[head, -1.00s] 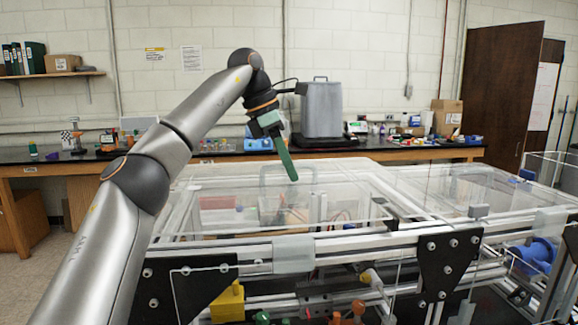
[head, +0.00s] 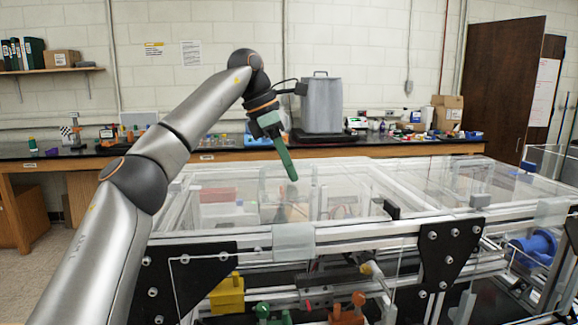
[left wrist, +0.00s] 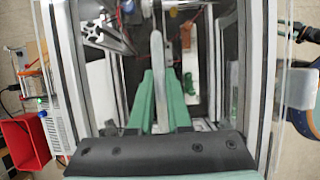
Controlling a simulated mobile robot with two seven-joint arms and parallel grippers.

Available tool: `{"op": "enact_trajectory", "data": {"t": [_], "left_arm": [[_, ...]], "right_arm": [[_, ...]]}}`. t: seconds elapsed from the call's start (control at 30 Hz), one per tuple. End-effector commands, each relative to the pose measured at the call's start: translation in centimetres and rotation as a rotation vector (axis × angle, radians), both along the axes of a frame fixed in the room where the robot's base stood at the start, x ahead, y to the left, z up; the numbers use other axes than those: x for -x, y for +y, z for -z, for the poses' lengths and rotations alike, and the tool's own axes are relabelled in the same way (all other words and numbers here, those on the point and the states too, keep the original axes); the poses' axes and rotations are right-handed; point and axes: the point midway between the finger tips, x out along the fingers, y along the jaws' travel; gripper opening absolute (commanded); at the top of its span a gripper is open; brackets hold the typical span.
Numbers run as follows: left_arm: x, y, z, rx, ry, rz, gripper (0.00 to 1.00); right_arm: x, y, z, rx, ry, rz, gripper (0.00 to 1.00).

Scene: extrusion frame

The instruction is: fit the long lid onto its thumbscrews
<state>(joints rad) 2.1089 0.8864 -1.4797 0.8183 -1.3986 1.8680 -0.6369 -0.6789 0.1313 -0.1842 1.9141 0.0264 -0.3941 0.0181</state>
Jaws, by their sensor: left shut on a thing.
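The long lid (head: 345,178) is a clear, see-through panel with pale edges over the left half of the extrusion frame (head: 350,240). Its outline is hard to separate from the clear panels around it. My left gripper (head: 290,172) has green fingers pointing down at the lid. In the left wrist view the fingers (left wrist: 161,85) are shut on a pale upright bar (left wrist: 157,60), which looks like the lid's handle. Whether the lid touches the frame or hangs just above it, I cannot tell. I cannot make out the thumbscrews. My right gripper is not in view.
Black corner plates (head: 450,255) join the frame's front rails. A yellow block (head: 226,297), green and orange parts and a blue cylinder (head: 535,252) sit low in the frame. A grey canister (head: 321,105) stands on the back bench. The space above the frame is free around my arm.

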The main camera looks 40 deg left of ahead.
Motion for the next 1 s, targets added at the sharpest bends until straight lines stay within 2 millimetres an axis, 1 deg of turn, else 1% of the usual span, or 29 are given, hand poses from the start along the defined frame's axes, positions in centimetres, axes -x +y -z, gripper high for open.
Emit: {"op": "enact_trajectory", "data": {"t": [0.33, 0.37, 0.63, 0.67, 0.83, 0.87, 1.0], "left_arm": [[0.0, -0.1, 0.6, 0.002, -0.006, 0.001, 0.0], [0.0, -0.1, 0.5, 0.001, -0.007, 0.002, 0.18], [0.0, 0.0, 0.6, 0.001, -0.003, 0.001, 0.48], [0.0, 0.0, 0.6, 0.0, -0.002, 0.001, 0.51], [0.0, 0.0, 0.7, 0.001, -0.001, 0.0, 0.51], [0.0, 0.1, 1.0, -0.001, 0.007, -0.002, 0.51], [0.2, 0.2, 0.2, -0.001, 0.003, -0.002, 0.51]], "right_arm": [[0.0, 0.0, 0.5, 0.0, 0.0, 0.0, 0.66], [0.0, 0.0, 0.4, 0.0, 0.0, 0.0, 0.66], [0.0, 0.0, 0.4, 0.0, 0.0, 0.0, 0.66], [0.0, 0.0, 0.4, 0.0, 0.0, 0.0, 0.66], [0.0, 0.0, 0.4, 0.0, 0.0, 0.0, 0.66], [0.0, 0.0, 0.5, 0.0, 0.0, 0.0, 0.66], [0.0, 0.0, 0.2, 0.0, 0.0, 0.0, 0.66]]}}
